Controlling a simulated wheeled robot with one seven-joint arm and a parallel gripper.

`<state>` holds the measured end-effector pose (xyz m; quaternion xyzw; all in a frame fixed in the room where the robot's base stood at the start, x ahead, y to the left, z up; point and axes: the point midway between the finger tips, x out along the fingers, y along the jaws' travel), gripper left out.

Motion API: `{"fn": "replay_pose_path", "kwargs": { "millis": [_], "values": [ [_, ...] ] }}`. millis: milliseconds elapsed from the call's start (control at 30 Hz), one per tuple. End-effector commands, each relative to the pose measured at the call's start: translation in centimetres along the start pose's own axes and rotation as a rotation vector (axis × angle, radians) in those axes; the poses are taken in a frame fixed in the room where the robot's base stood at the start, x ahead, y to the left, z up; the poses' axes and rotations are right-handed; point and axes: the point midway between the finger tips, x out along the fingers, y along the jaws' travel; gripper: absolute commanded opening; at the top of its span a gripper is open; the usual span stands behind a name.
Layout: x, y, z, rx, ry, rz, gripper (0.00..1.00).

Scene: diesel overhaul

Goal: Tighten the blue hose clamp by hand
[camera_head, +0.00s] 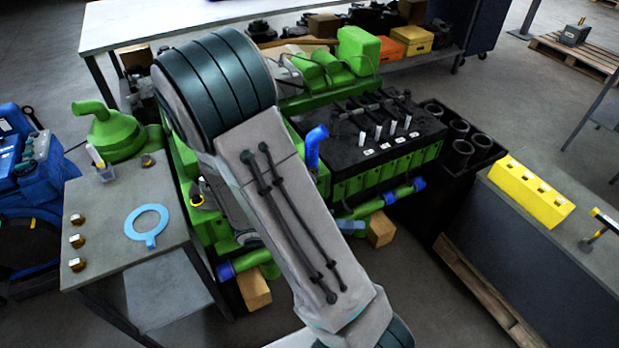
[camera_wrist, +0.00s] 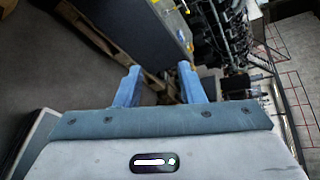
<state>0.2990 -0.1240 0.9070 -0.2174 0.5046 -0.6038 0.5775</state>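The green engine (camera_head: 345,180) stands in the middle of the head view, partly hidden behind my arm. Blue hose or clamp pieces show on it: an upright blue elbow (camera_head: 315,147), a blue end at lower left (camera_head: 225,271) and a blue end at right (camera_head: 418,184). I cannot tell which of them is the blue hose clamp. No blue clamp can be made out near the fingertips.
A grey table (camera_head: 105,245) with a light blue ring (camera_head: 147,226) and brass nuts stands at left. A dark bench with a yellow block (camera_head: 531,193) stands at right, a wooden pallet (camera_head: 480,282) at its foot. Open floor (camera_wrist: 60,60) shows left of the fingers.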

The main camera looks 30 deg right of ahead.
Motion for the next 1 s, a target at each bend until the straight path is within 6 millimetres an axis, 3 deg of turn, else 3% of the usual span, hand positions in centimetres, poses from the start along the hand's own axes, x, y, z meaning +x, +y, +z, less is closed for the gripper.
{"fn": "replay_pose_path", "kwargs": {
  "millis": [267,600,800,1000],
  "values": [
    [0.1,2.3,3.6,-0.783,-0.378,-0.305,0.35],
    [-2.0,8.0,5.7,-1.656,-0.732,-0.881,0.35],
    [-2.9,11.6,5.0,-2.029,-0.854,-1.271,0.35],
    [-3.1,13.6,4.1,-2.203,-0.901,-1.516,0.35]
  ]
}}
